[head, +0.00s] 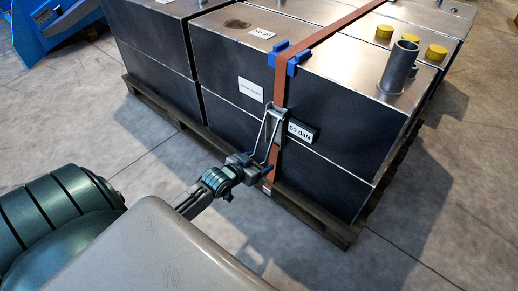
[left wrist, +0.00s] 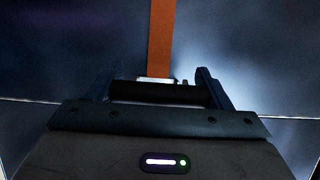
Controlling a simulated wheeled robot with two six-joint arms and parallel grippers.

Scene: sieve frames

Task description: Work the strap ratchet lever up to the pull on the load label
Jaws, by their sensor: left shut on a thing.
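An orange strap (head: 280,80) runs over the metal boxes and down their front face; it also shows in the left wrist view (left wrist: 161,40). The metal ratchet (head: 276,112) sits on it, its lever (head: 262,138) angled down and out from the face. My left gripper (head: 260,171) is shut on the lever's lower end. In the left wrist view, a dark grip bar (left wrist: 158,93) lies across at the jaws; the jaw contact is hard to see. A load label (head: 300,132) reading "50 daN" is right of the ratchet. My right gripper is out of view.
The boxes stand on a wooden pallet (head: 310,216). Blue corner guards (head: 292,64) sit under the strap at the top edge. A white label (head: 250,90) is left of the strap. A metal pipe (head: 398,67) and yellow caps stand on top. Open concrete floor lies around.

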